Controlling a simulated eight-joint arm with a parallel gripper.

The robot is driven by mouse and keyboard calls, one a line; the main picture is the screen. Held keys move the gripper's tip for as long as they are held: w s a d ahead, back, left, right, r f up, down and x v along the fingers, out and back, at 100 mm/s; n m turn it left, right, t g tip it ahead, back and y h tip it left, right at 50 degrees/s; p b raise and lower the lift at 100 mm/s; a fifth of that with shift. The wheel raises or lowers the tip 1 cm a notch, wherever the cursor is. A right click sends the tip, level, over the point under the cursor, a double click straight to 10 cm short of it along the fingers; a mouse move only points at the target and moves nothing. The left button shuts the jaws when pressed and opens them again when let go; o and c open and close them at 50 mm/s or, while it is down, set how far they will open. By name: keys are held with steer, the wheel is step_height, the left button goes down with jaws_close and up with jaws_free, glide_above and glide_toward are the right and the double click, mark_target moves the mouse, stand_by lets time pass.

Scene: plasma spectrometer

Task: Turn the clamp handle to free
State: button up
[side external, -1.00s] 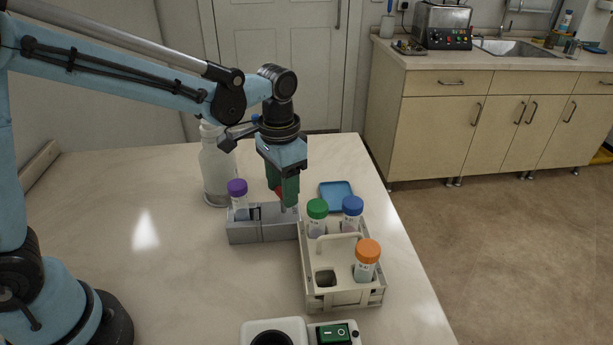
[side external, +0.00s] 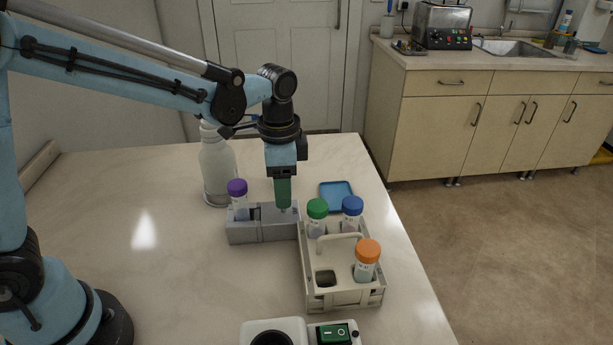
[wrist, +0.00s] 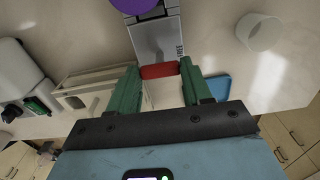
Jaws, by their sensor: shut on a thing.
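The grey clamp block (side external: 262,229) stands on the bench, holding a purple-capped tube (side external: 238,200) at its left end. The red clamp handle (wrist: 159,71) lies crosswise between my fingers in the wrist view; in the side view it is hidden behind them. The word FREE (wrist: 180,50) is printed on the block, close to the handle's right end. My gripper (side external: 284,208) points straight down over the block's right end. Its green fingers (wrist: 160,73) are shut on the red handle, one at each end.
A white rack (side external: 342,293) with green-, blue- and orange-capped tubes stands right beside the block. A blue tray (side external: 336,196) lies behind it. The bench's left part is clear.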

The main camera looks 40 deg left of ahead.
steer(key=o, duration=1.1)
steer(key=shift+c, duration=0.2)
step_height(320, 180, up, 12)
steer(key=shift+r, duration=0.15)
step_height(320, 180, up, 8)
stand_by(1.1)
